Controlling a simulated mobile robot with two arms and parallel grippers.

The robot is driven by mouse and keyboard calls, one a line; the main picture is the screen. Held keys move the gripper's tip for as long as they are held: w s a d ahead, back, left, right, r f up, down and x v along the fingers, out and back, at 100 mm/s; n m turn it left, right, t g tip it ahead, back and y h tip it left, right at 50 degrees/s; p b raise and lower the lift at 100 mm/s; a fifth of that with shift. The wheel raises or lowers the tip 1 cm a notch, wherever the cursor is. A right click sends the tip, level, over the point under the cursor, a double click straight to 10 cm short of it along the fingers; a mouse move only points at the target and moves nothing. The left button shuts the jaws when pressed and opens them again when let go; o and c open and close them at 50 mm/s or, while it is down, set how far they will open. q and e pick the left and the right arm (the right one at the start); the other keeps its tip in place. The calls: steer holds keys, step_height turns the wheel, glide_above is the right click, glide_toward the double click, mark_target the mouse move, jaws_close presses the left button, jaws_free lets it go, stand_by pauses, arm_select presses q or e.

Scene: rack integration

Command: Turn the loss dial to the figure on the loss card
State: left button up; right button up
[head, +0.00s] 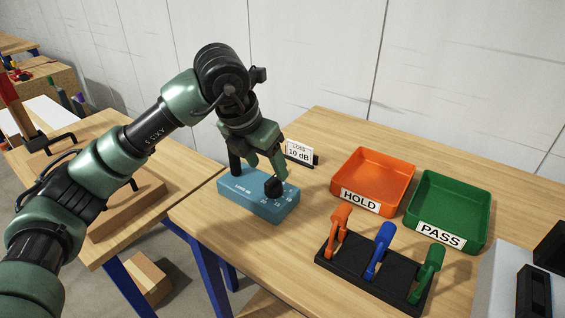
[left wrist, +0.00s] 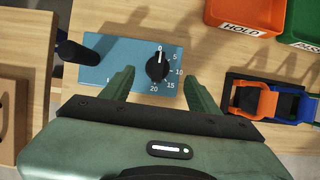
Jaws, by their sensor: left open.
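The loss dial is a black round knob (head: 273,187) on a blue box (head: 240,197) at the table's left front. In the left wrist view the knob (left wrist: 157,68) has a white pointer line at the 0 mark; the scale runs 0, 5, 10, 15, 20 clockwise. The loss card (head: 299,151) stands behind the box and reads 10 dB. My left gripper (head: 267,174) is open over the box, pointing down. In the left wrist view its fingers (left wrist: 159,72) lie either side of the knob, with gaps showing. My right gripper is not seen.
An orange HOLD tray (head: 347,181) and a green PASS tray (head: 418,207) stand to the right. A black rack (head: 345,276) holds orange, blue and green handled pieces. A black cylinder (left wrist: 80,52) shows at the box's left end. Another table is at left.

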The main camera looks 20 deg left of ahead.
mark_target(272, 178)
arm_select(q)
steer(key=shift+w+a, duration=0.15)
steer(key=shift+w, duration=0.2)
steer(key=shift+f, duration=0.1)
steer(key=x, duration=0.3)
steer(key=shift+s+f+p, duration=0.25)
steer(key=shift+p, duration=0.1)
steer(key=x, duration=0.2)
steer(key=shift+w+f, duration=0.15)
steer(key=shift+w, duration=0.05)
steer(key=shift+w+d+f, duration=0.15)
steer(key=shift+d+f, duration=0.05)
steer(key=shift+f, duration=0.2)
steer(key=c, duration=1.2)
jaws_close()
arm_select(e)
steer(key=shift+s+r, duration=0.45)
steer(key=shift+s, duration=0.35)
